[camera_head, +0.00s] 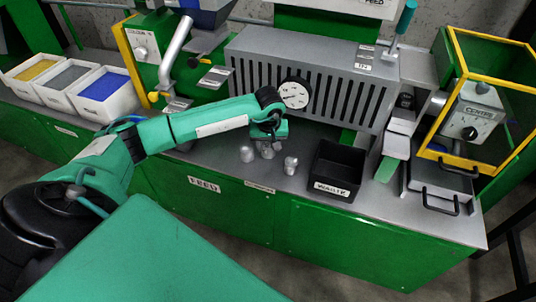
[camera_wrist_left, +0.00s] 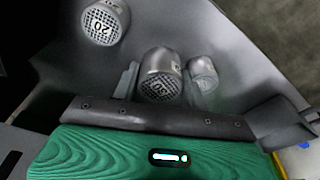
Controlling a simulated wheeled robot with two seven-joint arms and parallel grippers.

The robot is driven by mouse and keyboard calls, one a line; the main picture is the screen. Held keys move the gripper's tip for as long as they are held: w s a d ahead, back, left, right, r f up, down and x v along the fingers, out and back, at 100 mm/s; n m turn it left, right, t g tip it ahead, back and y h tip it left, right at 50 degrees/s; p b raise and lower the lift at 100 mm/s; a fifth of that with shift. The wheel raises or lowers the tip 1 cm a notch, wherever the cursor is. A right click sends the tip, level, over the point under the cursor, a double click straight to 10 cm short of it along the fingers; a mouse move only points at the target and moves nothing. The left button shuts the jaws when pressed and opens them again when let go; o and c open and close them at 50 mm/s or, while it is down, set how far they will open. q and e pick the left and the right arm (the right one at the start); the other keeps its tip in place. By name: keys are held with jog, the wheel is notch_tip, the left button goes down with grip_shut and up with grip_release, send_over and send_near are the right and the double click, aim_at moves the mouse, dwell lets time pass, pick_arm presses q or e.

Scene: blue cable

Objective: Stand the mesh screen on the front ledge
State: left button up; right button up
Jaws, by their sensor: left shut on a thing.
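Three short grey metal cylinders with mesh ends stand in a group on the bench. One (camera_head: 247,155) is left of my left gripper (camera_head: 268,143) in the head view, and one (camera_head: 290,165) is to its right. The middle mesh screen (camera_head: 267,153) is under the gripper and partly hidden by it. In the left wrist view, my left gripper (camera_wrist_left: 158,82) is shut on this middle screen (camera_wrist_left: 160,72), whose mesh face bears a number. A screen marked 20 (camera_wrist_left: 104,22) and another cylinder (camera_wrist_left: 203,73) stand apart. The grey front ledge (camera_head: 225,168) runs before them. My right gripper is out of view.
A black bin marked WASTE (camera_head: 337,172) stands right of the screens. Trays of yellow, grey and blue material (camera_head: 103,91) are at the left.

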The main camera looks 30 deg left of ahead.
aim_at(269, 155)
pick_arm(q)
notch_tip(269, 155, down, 5)
jog(key=shift+r, duration=0.2)
jog(key=shift+f, duration=0.2)
jog(key=shift+f, duration=0.1)
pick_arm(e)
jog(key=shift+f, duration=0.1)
pick_arm(q)
jog(key=o, duration=1.1)
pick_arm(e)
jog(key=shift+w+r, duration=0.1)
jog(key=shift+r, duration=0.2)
